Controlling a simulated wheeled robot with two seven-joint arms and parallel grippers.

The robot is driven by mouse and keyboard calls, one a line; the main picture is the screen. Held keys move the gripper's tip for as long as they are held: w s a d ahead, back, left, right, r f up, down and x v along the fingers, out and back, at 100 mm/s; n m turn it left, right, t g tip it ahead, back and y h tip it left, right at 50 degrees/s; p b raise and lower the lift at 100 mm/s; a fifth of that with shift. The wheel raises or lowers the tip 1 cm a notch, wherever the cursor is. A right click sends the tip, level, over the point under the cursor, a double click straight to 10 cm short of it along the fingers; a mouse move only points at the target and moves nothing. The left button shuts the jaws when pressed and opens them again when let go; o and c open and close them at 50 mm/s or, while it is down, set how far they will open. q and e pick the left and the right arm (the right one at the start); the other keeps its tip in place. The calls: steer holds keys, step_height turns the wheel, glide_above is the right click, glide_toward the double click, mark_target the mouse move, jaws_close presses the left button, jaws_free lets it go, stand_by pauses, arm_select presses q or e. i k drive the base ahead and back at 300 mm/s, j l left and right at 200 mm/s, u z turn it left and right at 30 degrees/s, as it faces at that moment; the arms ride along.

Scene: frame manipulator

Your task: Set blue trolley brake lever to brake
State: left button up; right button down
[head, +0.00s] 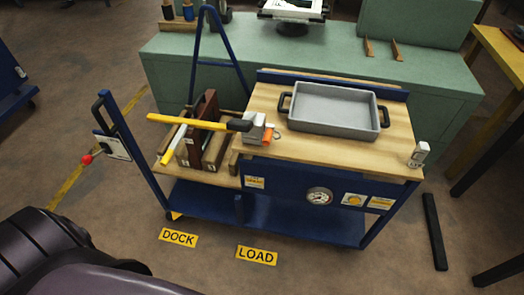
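The blue trolley (262,215) stands in the middle of the view, with a wooden top and a lower wooden shelf. At its left end is an upright blue handle post (135,150). A pale plate (113,146) is fixed to this post. A brake lever with a red knob (87,159) sticks out from the plate to the left and slightly down. The plate's markings are too small to read, so I cannot tell which setting the lever is at. Neither gripper is in view; only dark parts of my own body show at the lower left.
A grey tray (333,108) sits on the trolley top. A wooden tool carrier (203,130) and a yellow-handled tool (185,121) are on the left shelf. A green bench (210,50) stands behind. Floor labels DOCK (178,238) and LOAD (256,255) lie in front. Floor left of the lever is clear.

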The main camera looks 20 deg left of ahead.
mark_target(87, 159)
steer(key=u, duration=2.3)
